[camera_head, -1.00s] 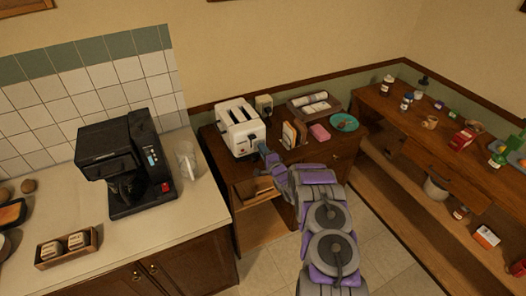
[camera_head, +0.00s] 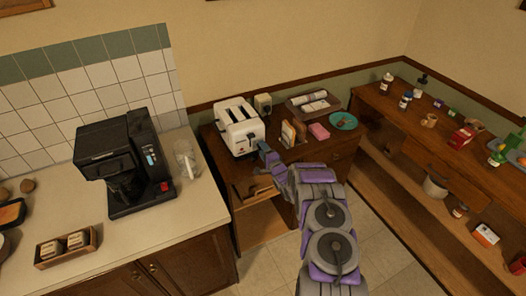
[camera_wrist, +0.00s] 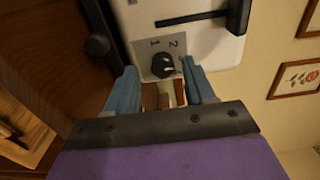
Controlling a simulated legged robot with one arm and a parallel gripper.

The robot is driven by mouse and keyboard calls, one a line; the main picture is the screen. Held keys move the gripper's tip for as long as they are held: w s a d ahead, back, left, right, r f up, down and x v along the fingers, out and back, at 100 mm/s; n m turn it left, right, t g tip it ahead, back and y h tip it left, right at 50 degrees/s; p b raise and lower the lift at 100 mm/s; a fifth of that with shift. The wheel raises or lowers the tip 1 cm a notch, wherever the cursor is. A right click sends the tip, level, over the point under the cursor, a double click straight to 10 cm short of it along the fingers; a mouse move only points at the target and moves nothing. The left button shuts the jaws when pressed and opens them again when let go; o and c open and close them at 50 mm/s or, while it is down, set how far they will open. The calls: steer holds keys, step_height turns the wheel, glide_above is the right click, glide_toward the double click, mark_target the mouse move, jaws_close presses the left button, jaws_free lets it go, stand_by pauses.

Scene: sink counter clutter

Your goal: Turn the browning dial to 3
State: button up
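The white toaster (camera_head: 240,127) stands on the brown wooden cabinet, and its front face fills the top of the wrist view (camera_wrist: 200,40). The black browning dial (camera_wrist: 164,66) sits on a grey plate (camera_wrist: 150,48) where the numerals 1 and 2 can be read; a 3 cannot be made out. My gripper (camera_wrist: 160,74) is open, with one blue fingertip on each side of the dial. The right fingertip is close to the dial; I cannot tell whether it touches. In the head view my gripper (camera_head: 264,150) is at the toaster's front, and the dial is too small to make out.
To the toaster's right are a rack with bread-like slices (camera_head: 292,134), a pink block (camera_head: 318,131) and a teal plate (camera_head: 343,121). A coffee maker (camera_head: 120,165) stands on the left counter.

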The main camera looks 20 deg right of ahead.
steer(key=s, duration=1.7)
steer(key=shift+s+d, duration=0.15)
steer(key=shift+d, duration=0.15)
